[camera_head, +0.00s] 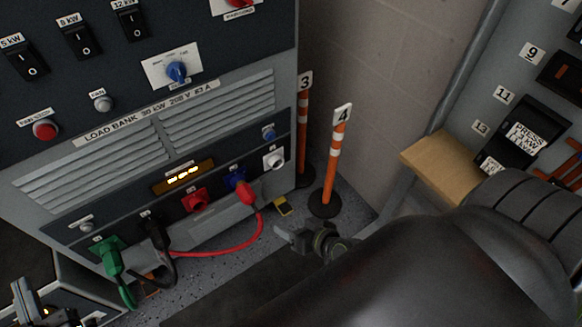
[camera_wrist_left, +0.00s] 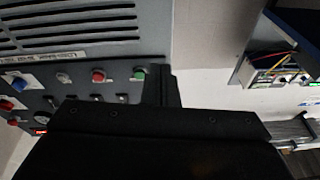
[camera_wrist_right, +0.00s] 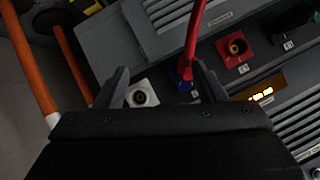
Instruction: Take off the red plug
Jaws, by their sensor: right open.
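The red plug (camera_head: 246,192) sits at the blue socket (camera_head: 235,178) on the load bank's lower panel, its red cable (camera_head: 240,248) looping down and left. In the right wrist view the red plug (camera_wrist_right: 194,42) meets the blue socket (camera_wrist_right: 183,80). The red socket (camera_head: 197,200) beside it is empty. My right gripper (camera_wrist_right: 160,82) is open and empty; its fingers point towards the panel, near the white and blue sockets. It also shows in the head view (camera_head: 292,238), below the plug. My left gripper (camera_head: 38,300) is at the lower left; its fingers (camera_wrist_left: 166,84) look closed together and empty.
A green plug (camera_head: 111,255) and a black plug (camera_head: 157,235) are at the panel's left sockets. The white socket (camera_head: 274,159) is empty. Orange-and-white posts (camera_head: 335,160) stand right of the load bank. A wooden block (camera_head: 440,165) juts out at the right.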

